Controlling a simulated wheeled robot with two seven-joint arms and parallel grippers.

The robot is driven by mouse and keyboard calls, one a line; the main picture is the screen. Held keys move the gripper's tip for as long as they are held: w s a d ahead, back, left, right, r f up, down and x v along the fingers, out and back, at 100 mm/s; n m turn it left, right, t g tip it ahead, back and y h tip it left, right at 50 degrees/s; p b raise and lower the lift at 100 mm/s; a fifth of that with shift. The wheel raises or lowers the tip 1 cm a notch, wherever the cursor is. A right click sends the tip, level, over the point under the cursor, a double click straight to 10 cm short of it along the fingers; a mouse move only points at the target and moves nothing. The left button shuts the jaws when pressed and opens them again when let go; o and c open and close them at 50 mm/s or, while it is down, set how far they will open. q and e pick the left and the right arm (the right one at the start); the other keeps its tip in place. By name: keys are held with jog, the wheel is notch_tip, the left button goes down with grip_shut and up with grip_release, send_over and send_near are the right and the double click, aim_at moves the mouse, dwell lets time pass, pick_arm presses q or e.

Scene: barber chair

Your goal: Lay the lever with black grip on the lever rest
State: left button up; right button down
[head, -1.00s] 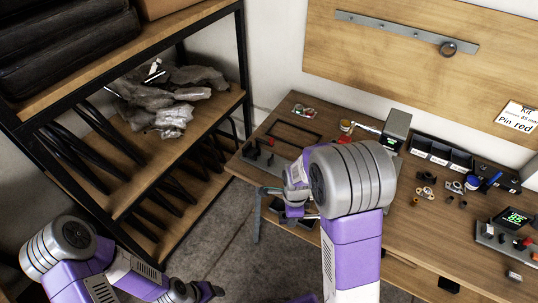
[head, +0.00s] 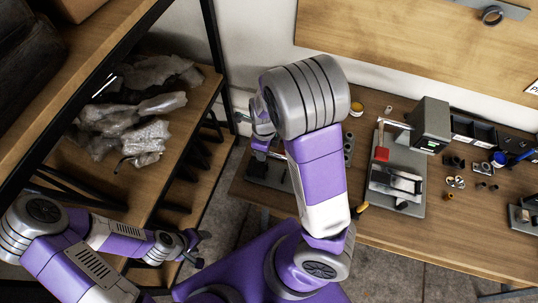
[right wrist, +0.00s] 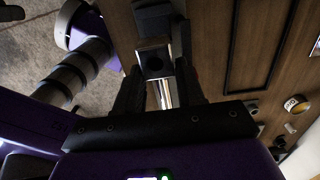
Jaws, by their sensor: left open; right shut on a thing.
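My right gripper (right wrist: 160,92) is shut on a shiny metal bar (right wrist: 158,94) in the right wrist view. I take this bar to be the lever; its black grip cannot be made out. A square metal block (right wrist: 153,58) with a dark hole is just beyond the fingers, beside a dark block (right wrist: 153,18). I cannot tell whether either is the lever rest or touches the bar. In the head view, my right gripper (head: 262,143) is mostly hidden behind my right arm, above a dark stand (head: 268,172) at the table's left end. My left gripper (head: 196,248) is open and empty, away from the table.
A grey station (head: 405,205) with a red-gripped lever (head: 381,150) stands right of my right arm. A yellow-topped jar (head: 356,109) is behind it. Small parts and black bins (head: 475,130) lie farther right. A shelf with plastic wrap (head: 130,130) is at left.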

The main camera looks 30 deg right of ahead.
jog(key=f+b, duration=0.2)
jog(key=f, duration=0.3)
jog(key=f+b, duration=0.2)
jog(key=f, duration=0.3)
jog(key=shift+s, duration=0.2)
jog(key=shift+r, duration=0.1)
jog(key=shift+f, duration=0.55)
jog(key=shift+s, duration=0.1)
jog(key=c, duration=1)
grip_release()
jog(key=shift+f, duration=0.1)
jog(key=shift+o, duration=0.2)
jog(key=shift+s, duration=0.15)
